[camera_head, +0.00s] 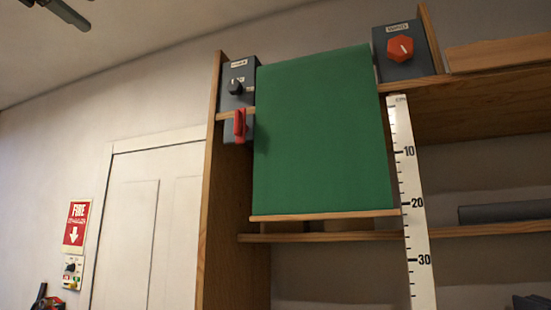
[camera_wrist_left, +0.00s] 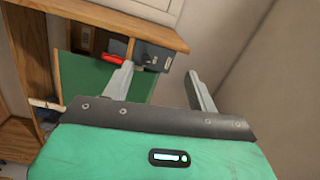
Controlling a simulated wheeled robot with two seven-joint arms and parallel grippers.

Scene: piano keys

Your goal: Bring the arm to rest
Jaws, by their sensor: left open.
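My left gripper (camera_wrist_left: 159,71) shows in the left wrist view. Its two grey fingers stand wide apart with nothing between them. Beyond the fingers are the wooden shelf, a grey box with a red handle, and the green panel. The fingers overlap these in the picture, but I cannot tell any contact. I cannot make out my left gripper in the head view. My right gripper is not seen in either view. No piano keys show.
A green panel (camera_head: 322,130) hangs on the wooden shelf, beside a red handle (camera_head: 240,126), a dark knob (camera_head: 236,87) and a red knob (camera_head: 400,48). A white ruler (camera_head: 413,220) hangs at right. A white door (camera_head: 150,220) and fire sign (camera_head: 76,222) are at left.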

